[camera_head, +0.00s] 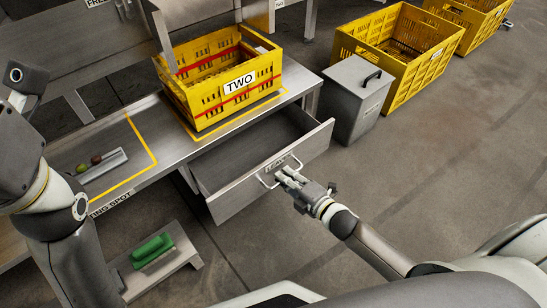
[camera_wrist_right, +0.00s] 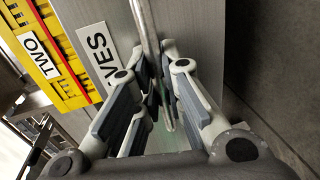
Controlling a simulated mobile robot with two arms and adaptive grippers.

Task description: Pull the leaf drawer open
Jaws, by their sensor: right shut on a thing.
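The leaf drawer (camera_head: 232,197) is a grey metal drawer under the bench, pulled well out, with its empty inside showing in the head view. Its front carries a white label and a bar handle (camera_head: 264,181). My right gripper (camera_head: 285,176) is at the drawer front, shut on the handle. In the right wrist view the metal bar (camera_wrist_right: 146,30) runs down between the two fingers (camera_wrist_right: 160,95), next to the label ending in "VES" (camera_wrist_right: 97,57). My left arm shows at the left edge of the head view, but its gripper is out of view.
A yellow crate marked TWO (camera_head: 215,115) stands on the bench above the drawer. A lidded grey bin (camera_head: 352,110) and yellow crates (camera_head: 425,78) stand on the floor beyond. Floor right of the drawer is clear.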

